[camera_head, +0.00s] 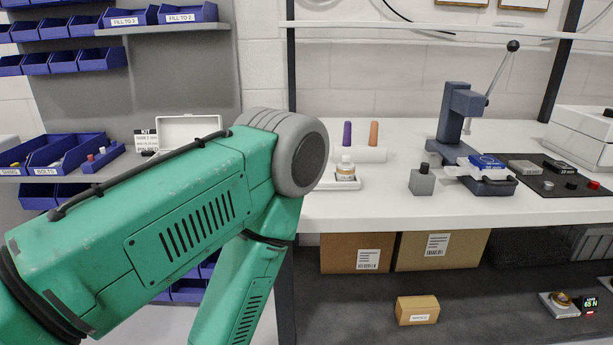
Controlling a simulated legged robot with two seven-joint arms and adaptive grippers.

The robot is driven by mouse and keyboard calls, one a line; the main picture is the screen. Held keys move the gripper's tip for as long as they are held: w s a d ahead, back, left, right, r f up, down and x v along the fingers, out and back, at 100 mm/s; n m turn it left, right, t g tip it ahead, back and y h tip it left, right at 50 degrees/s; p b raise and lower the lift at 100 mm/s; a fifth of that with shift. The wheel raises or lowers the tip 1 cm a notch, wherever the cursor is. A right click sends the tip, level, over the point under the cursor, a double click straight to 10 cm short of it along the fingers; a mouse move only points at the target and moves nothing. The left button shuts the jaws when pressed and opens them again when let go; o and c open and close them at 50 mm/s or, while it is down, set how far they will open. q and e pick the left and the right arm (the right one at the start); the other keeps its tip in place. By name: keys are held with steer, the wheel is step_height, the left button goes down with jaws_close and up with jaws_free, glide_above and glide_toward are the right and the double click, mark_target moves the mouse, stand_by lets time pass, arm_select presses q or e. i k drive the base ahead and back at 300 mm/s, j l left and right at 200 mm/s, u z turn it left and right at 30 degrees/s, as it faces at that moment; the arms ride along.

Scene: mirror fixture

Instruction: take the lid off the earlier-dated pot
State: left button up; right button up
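I cannot make out a pair of dated pots, and no date is readable. One small white container (345,169) with a pale cap and a brownish label stands on a white tray (353,184) at the left end of the white bench. My green left arm fills the left and centre of the head view. Its elbow is close to the tray in the picture, and the forearm runs down out of the frame. The arm hides part of the bench's left end. Neither gripper is in view.
A dark blue lever press (457,115) stands on the white bench (395,207). Purple (347,134) and orange (373,134) cylinders stand behind the tray. Cardboard boxes (441,251) sit below. Blue bins (55,153) line the left.

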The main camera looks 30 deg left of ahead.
mark_target(346, 163)
steer(key=u, duration=0.95)
